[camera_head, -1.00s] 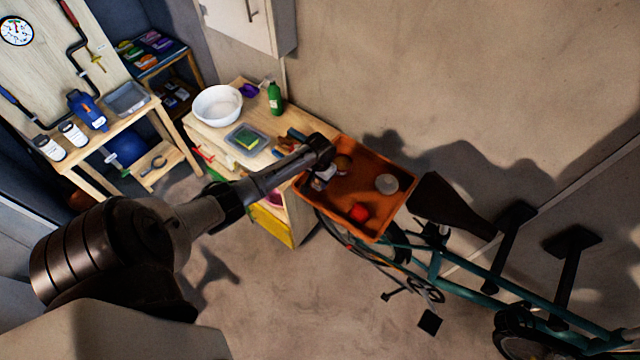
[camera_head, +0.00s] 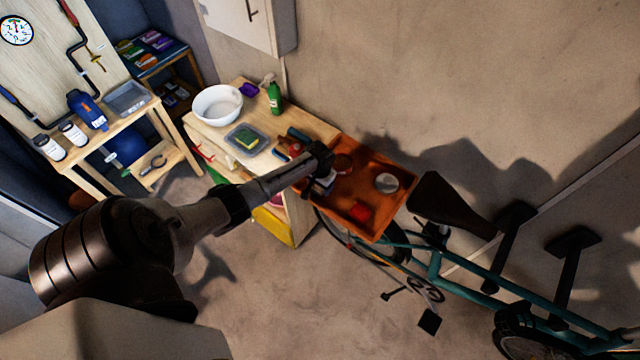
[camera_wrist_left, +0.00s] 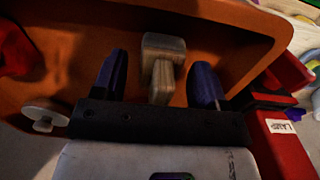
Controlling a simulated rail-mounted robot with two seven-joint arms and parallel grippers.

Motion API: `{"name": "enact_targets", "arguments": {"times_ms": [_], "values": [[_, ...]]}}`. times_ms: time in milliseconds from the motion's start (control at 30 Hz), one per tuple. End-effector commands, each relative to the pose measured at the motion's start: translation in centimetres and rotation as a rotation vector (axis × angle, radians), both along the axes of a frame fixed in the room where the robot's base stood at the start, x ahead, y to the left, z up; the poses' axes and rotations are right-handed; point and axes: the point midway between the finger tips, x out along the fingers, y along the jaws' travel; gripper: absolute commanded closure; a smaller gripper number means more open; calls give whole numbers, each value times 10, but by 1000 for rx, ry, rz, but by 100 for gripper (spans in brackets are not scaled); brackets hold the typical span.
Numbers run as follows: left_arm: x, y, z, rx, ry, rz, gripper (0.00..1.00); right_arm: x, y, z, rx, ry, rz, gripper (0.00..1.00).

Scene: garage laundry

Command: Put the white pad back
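A round whitish disc (camera_head: 386,183) lies in the orange tray (camera_head: 400,168) in the head view; I cannot tell whether it is the white pad. My left gripper (camera_head: 322,176) is over the tray's left side, beside a small white and dark item. In the left wrist view, my left gripper (camera_wrist_left: 158,82) is open, its two blue fingers apart. A pale beige T-shaped block (camera_wrist_left: 163,65) shows between the fingers, with gaps on both sides. A white disc with a small knob (camera_wrist_left: 43,116) shows at the left. My right gripper is not in view.
A red item (camera_head: 360,212) and a brownish-red round item (camera_head: 342,163) are in the tray. A wooden table (camera_head: 213,132) to its left holds a white bowl (camera_head: 217,105) and a green bottle (camera_head: 274,97). A teal bicycle (camera_head: 436,265) stands below and right.

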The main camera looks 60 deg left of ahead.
Motion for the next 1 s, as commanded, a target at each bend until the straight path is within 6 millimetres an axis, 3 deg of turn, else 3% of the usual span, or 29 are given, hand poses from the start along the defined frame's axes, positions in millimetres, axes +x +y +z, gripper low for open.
{"name": "enact_targets", "arguments": {"times_ms": [367,800,1000], "values": [[1,0,10,1,-2,0,33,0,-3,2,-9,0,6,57],[1,0,86,1,-3,-1,33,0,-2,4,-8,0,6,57],[0,0,111,0,-1,0,33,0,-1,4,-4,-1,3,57]]}}
